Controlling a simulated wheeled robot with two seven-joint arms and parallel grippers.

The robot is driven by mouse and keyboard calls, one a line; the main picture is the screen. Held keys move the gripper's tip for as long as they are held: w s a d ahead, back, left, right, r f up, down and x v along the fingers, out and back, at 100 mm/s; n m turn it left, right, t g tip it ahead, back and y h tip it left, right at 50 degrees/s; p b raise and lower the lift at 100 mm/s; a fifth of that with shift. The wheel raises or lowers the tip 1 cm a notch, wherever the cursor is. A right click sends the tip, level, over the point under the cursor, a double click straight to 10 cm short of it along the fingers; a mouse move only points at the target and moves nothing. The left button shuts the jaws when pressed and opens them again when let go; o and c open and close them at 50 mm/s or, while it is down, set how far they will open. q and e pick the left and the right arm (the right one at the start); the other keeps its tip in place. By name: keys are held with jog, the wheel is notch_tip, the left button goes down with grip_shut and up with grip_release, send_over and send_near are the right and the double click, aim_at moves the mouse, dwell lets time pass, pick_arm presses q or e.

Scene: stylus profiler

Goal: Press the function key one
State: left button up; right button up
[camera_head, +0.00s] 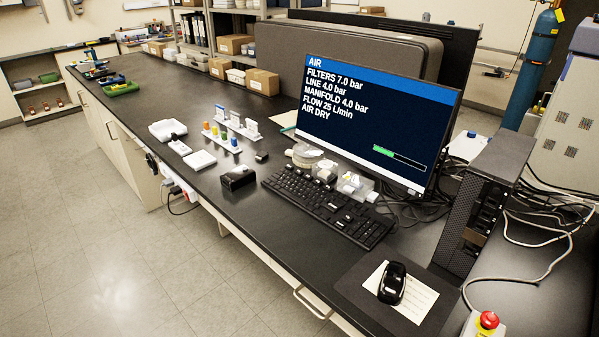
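A black keyboard (318,208) lies on the dark bench in front of the monitor (372,118). Its single keys are too small to read, so I cannot tell which one is function key one. Clear and white small items (355,186) stand at the keyboard's far edge and cover part of the view there. The monitor is lit and shows a blue "AIR" header, lines of pressure and flow text, and a green bar. Neither of my grippers is in view.
A black mouse (392,283) lies on paper on a dark mat (352,288), right of the keyboard. A black computer tower (482,205) and a red emergency button (488,320) are farther right. A small black box (238,178) and white trays (168,129) are left.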

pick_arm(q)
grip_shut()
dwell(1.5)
